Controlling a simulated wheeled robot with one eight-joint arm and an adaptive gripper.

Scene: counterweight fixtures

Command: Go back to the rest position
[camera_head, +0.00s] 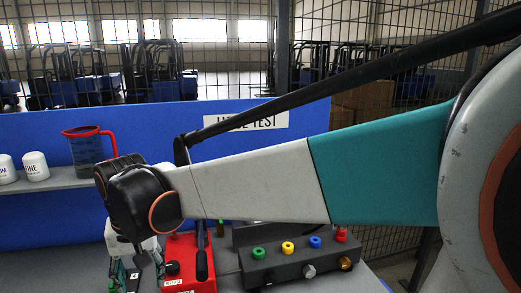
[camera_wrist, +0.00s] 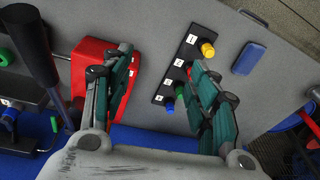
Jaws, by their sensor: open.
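My gripper (camera_wrist: 160,65) is open in the wrist view. Its two green-and-grey fingers are spread wide with nothing held between them. It hangs over the grey bench, with the left finger in front of a red box (camera_wrist: 88,62) and the right finger partly covering a black numbered strip (camera_wrist: 180,63) with coloured buttons. I cannot tell whether a finger touches either. In the head view my gripper (camera_head: 128,272) shows only partly at the lower left, below the black wrist joint, left of the red box (camera_head: 190,268).
A black lever (camera_wrist: 35,60) rises beside the red box. A black block (camera_head: 290,265) with coloured knobs stands to its right. Behind is a blue panel (camera_head: 230,115); a shelf (camera_head: 65,181) holds white cups (camera_head: 36,167) and a red-rimmed jug (camera_head: 87,150). A blue item (camera_wrist: 249,58) lies on the bench.

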